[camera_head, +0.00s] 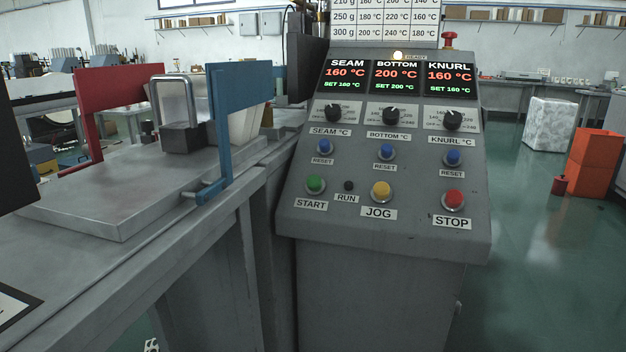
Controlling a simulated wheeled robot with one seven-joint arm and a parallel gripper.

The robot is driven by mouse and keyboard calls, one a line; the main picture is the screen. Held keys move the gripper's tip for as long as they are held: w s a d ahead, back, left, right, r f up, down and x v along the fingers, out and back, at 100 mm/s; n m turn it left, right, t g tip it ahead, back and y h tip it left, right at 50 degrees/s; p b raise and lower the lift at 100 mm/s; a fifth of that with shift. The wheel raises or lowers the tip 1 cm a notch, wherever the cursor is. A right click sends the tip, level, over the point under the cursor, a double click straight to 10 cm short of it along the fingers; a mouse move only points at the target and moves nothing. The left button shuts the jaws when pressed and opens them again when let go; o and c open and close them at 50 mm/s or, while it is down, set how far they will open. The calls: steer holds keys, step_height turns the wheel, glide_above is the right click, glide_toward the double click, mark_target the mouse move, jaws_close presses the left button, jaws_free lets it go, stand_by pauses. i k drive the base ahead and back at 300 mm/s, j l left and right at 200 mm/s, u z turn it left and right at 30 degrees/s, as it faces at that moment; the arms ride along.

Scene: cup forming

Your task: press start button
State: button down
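The green START button (315,185) sits at the lower left of the sloped grey control panel (290,220), above a START label. It is uncovered and nothing touches it. The yellow JOG button (381,190) and the red STOP button (453,200) are to its right. A small dark RUN lamp (348,186) lies between START and JOG and looks unlit. The displays show SEAM 160 °C, BOTTOM 200 °C and KNURL 160 °C, each matching its set value. A lamp marked READY (398,56) glows above them. My gripper is not in view.
Blue RESET buttons (453,158) and black knobs (393,116) sit above START. A red emergency knob (449,40) tops the panel. At left, red (92,110) and blue (228,130) brackets rise beside a metal bed (110,205). The space before the panel looks clear.

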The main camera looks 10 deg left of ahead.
mark_target(314, 182)
steer(key=i+l, duration=0.15)
steer(key=l, duration=0.2)
steer(key=i+l, duration=0.35)
steer(key=l, duration=0.3)
steer(key=u, duration=2.25)
